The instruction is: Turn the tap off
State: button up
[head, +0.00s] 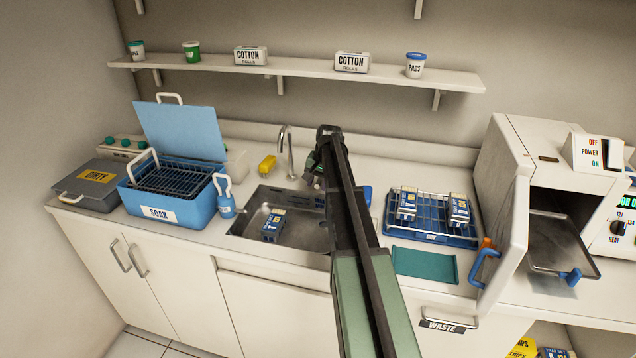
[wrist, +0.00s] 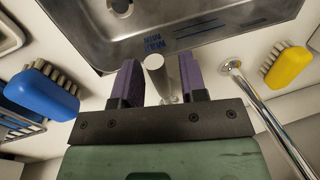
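The metal tap spout (head: 287,150) rises behind the sink; it shows as a chrome pipe in the wrist view (wrist: 268,115). A pale, round-ended tap lever (wrist: 156,72) stands beside the spout's base. My gripper (wrist: 160,66) is open, with one purple finger on each side of the lever. A narrow gap shows on both sides, so the fingers look apart from it. In the head view my gripper (head: 316,170) is at the sink's back edge, and my arm hides the lever. I cannot make out any water stream.
The steel sink (head: 290,232) holds a blue-labelled pack (head: 273,225). A yellow brush (head: 267,165) lies left of the spout and a blue brush (wrist: 42,90) on the lever's other side. A blue soak tub (head: 200,205) stands left and a wire-rack tray (head: 430,237) right.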

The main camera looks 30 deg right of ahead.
jog(key=shift+r, duration=0.1)
notch_tip(320, 180, up, 10)
jog(key=s+d+p, duration=0.1)
jog(key=p, duration=0.9)
jog(key=shift+s+d+r+p, duration=0.2)
jog(key=shift+s+r+p, duration=0.05)
jog(key=shift+s+p, duration=0.1)
jog(key=s+a+n, duration=0.3)
jog(key=s+a, duration=0.5)
jog(key=a, duration=0.4)
jog(key=s+a+f+n+g+h+b, duration=0.1)
jog(key=s+a+n, duration=0.2)
jog(key=s+a, duration=0.5)
jog(key=s+a+f+n, duration=0.1)
jog(key=s+a+n, duration=0.3)
jog(key=s+a, duration=0.4)
jog(key=a, duration=0.7)
jog(key=shift+a+g+b, duration=0.35)
jog(key=shift+g+b, duration=0.05)
